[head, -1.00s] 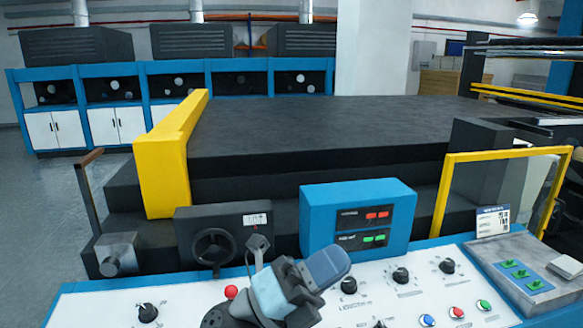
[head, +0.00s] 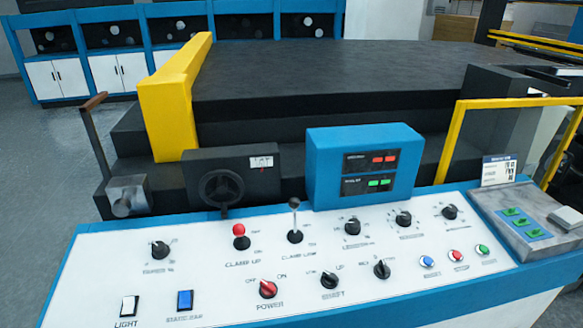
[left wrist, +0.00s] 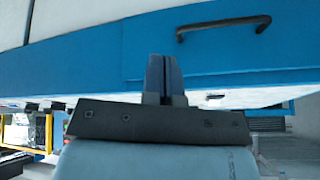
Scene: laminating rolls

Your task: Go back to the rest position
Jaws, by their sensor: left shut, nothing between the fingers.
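My left gripper (left wrist: 164,76) shows in the left wrist view with its two fingers together and nothing between them. Behind it in that view is a blue panel (left wrist: 220,52) with a dark handle (left wrist: 224,26), apart from the fingers as far as I can tell. In the head view neither of my grippers is visible. The white control panel (head: 330,250) is in full sight there, with its knobs, levers and buttons unobstructed.
A blue display box (head: 362,160) and a handwheel (head: 221,188) stand behind the panel. A yellow guard bar (head: 452,140) rises at the right and a crank lever (head: 95,130) at the left. Grey floor (head: 40,190) is open on the left.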

